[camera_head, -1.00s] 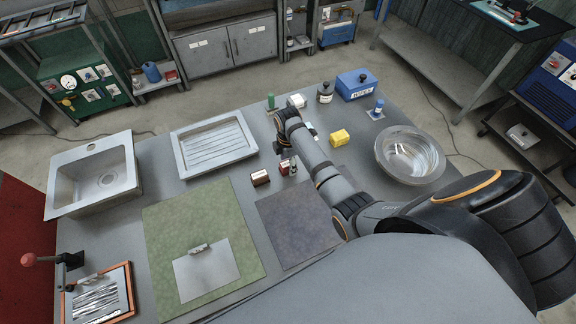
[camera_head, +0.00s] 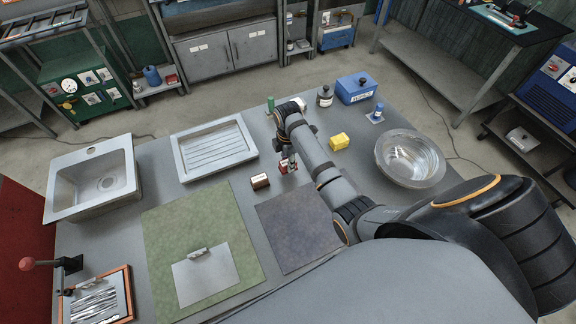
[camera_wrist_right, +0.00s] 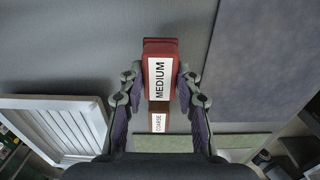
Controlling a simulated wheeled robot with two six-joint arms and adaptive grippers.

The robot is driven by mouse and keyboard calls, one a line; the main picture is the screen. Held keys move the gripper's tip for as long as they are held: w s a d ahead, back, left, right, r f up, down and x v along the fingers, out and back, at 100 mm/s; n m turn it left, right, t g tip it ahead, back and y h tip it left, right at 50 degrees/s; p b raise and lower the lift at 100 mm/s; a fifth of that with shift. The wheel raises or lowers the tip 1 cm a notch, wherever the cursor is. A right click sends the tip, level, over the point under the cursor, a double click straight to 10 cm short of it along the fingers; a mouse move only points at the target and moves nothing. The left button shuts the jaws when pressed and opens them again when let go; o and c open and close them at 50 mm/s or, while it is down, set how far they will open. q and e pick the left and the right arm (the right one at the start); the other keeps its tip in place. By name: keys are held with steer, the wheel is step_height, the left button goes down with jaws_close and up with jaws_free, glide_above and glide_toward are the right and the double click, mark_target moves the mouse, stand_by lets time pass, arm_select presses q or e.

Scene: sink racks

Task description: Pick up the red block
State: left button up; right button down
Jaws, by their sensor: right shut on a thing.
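The red block (camera_wrist_right: 160,46), with a white "MEDIUM" label, is between the fingers of my right gripper (camera_wrist_right: 159,80) in the wrist view. The fingers are shut on its two sides. In the head view the red block (camera_head: 283,168) shows small under my right gripper (camera_head: 288,160), just behind the purple-grey mat. I cannot tell whether it is clear of the table. My left gripper is not in view.
A brown block (camera_head: 260,181) labelled "COARSE" (camera_wrist_right: 158,121) stands close to the left of it. The purple-grey mat (camera_head: 300,230) is bare.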

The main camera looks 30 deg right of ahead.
steer(key=s+a+r+p, duration=0.3)
steer(key=s+a+r, duration=0.1)
steer(key=s+r, duration=0.6)
steer(key=s, duration=0.3)
steer(key=shift+s, duration=0.25)
